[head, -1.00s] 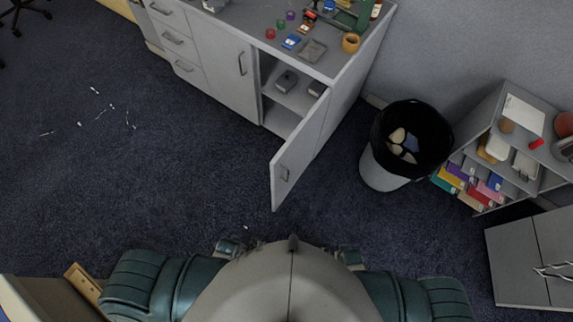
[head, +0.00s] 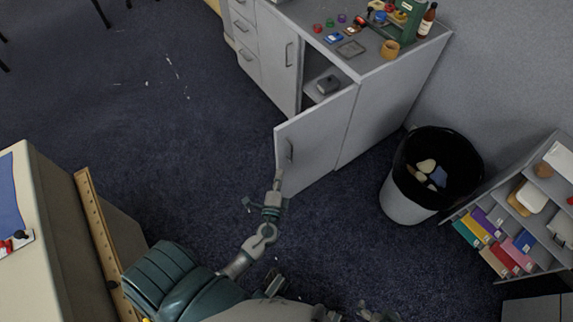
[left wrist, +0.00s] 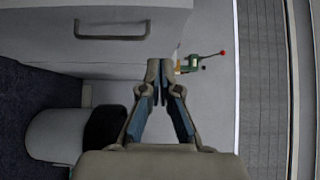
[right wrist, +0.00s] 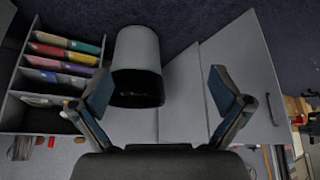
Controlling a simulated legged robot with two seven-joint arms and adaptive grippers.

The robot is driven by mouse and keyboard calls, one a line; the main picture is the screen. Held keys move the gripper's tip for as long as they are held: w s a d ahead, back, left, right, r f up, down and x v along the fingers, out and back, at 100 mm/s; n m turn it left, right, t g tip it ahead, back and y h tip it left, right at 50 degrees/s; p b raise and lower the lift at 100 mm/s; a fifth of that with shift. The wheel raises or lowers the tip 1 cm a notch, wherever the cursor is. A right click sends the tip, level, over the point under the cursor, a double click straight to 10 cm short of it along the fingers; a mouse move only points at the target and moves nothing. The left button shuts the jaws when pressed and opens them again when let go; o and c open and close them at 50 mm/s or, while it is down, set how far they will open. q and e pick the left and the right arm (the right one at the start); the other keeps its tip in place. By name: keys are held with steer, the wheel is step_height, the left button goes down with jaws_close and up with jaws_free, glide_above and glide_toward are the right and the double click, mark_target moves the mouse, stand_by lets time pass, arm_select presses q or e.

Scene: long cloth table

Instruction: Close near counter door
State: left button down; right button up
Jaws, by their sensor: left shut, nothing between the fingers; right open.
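The near counter door (head: 312,148) is a light grey panel with a bar handle (head: 290,150). It stands partly open, its free edge out from the counter (head: 390,110), and a shelf with a grey item (head: 327,84) shows behind it. My left gripper (head: 278,178) is at the door's lower free edge; contact is unclear. In the left wrist view its fingers (left wrist: 160,70) are shut and empty, with a grey handled panel (left wrist: 100,50) beyond. My right gripper (right wrist: 163,82) is open and empty, well away from the door, facing the bin and grey panels.
A bin (head: 408,200) with a black liner stands right of the counter. A shelf of colourful folders (head: 495,240) is further right. Small items and a bottle (head: 427,20) are on the counter top.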

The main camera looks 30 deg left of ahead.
arm_select(q)
glide_toward(280, 138)
steer(key=w+d, duration=0.2)
steer(key=w, duration=0.3)
steer(key=a, duration=0.3)
steer(key=shift+w+a+p, duration=0.35)
steer(key=shift+w+p, duration=0.05)
steer(key=shift+w+a+f, duration=0.1)
steer(key=shift+w+a, duration=0.05)
steer(key=shift+a, duration=0.15)
arm_select(e)
steer(key=s, duration=0.1)
steer(key=s+d+g, duration=0.1)
steer(key=shift+s+d+f+g, duration=0.25)
steer(key=shift+s+d+g, duration=0.05)
steer(key=shift+s+g, duration=0.1)
arm_select(q)
steer(key=shift+a, duration=0.1)
